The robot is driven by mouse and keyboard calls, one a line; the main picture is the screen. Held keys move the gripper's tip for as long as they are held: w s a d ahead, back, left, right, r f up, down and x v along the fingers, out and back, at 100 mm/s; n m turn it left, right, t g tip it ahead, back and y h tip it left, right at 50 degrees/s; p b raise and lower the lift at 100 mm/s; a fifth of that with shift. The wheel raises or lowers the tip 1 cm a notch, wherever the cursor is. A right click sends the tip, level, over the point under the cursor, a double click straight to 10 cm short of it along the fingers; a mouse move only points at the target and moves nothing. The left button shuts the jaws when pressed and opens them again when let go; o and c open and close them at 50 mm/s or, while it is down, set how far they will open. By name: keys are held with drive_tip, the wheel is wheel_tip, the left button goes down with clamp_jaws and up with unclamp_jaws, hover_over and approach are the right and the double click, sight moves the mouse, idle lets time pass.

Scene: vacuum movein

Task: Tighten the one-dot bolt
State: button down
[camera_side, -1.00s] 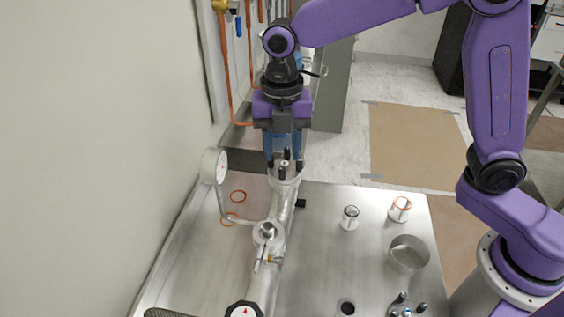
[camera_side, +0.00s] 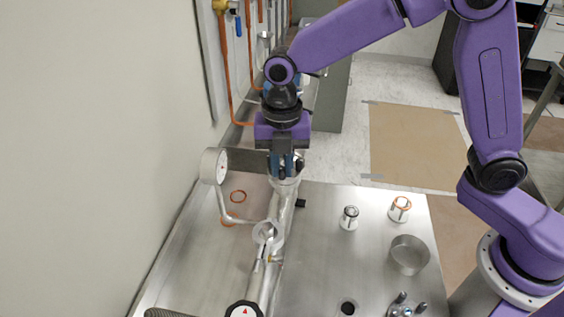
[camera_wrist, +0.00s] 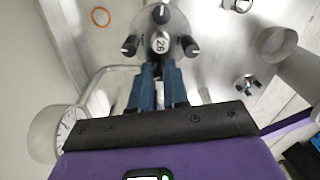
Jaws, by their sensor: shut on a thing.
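A round metal flange (camera_side: 286,180) tops the silver pipe on the bench. In the wrist view, black bolts show at the left (camera_wrist: 130,45), far side (camera_wrist: 161,14) and right (camera_wrist: 190,46) of the flange, around a centre marked with digits. My gripper (camera_side: 285,170) is down at the flange and points straight down. Its blue fingers (camera_wrist: 158,68) are drawn together at the near side of the flange, shut on a bolt there. That bolt is mostly hidden by the fingers. I cannot make out dot marks on any bolt.
A pressure gauge (camera_side: 214,166) stands close left of the flange on a bent tube. A valve (camera_side: 268,233) sits on the pipe in front. Orange rings (camera_side: 238,196), small fittings (camera_side: 349,217) and a metal cup (camera_side: 409,254) stand on the bench.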

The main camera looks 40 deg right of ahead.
sight(282, 168)
drive_tip(key=m, duration=0.4)
idle(0.4)
drive_tip(key=c, duration=1.1)
unclamp_jaws()
wheel_tip(282, 168, up, 17)
drive_tip(key=shift+r, duration=0.2)
